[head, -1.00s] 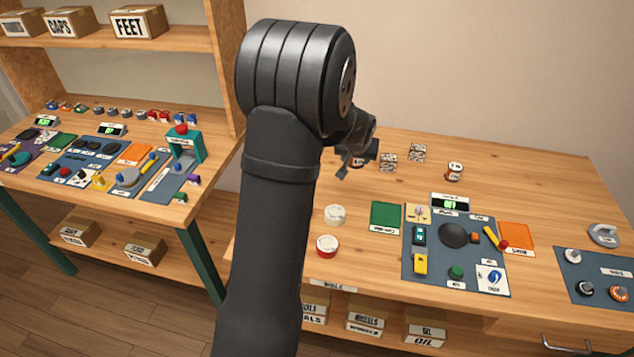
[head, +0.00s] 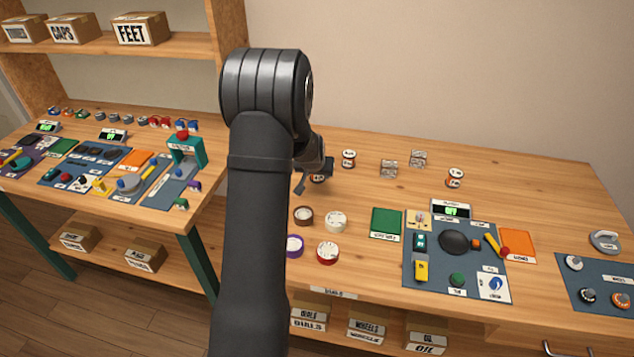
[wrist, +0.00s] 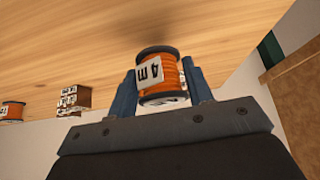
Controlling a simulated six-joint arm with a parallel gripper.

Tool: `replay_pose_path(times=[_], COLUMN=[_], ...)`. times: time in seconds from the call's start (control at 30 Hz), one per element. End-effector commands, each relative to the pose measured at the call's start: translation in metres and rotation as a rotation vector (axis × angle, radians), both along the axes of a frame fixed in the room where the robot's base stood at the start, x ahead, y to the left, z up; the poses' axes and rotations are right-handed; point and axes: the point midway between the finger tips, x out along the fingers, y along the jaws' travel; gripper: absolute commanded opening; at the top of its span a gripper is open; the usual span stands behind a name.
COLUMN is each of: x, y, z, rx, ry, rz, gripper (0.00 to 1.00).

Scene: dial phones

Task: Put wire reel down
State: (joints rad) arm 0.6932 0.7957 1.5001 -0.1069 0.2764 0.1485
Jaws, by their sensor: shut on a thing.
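A wire reel (wrist: 158,74) with orange wire, dark rims and a white label reading 4 and an M-like mark is between the two blue fingers of my gripper (wrist: 166,84) in the wrist view. The fingers are shut on it. In the head view my gripper (head: 316,180) is low over the left back part of the right-hand table (head: 400,180), and the reel shows only partly below it. Whether the reel touches the wood cannot be told.
Another reel (head: 348,159) stands just right of my gripper, with small label-covered blocks (head: 388,169) and a further reel (head: 455,177) farther right. A blue mat (head: 415,285) with tools is at centre right.

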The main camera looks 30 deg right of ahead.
Motion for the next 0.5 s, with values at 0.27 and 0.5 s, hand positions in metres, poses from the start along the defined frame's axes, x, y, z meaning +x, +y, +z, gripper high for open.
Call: replay_pose_path(times=[0.27,0.5], x=[0.000,0.000], y=[0.000,0.000], z=[-0.036,-0.038], rx=[0.001,0.000], ry=[0.002,0.000], rz=[0.001,0.000], gripper=[0.22,0.22])
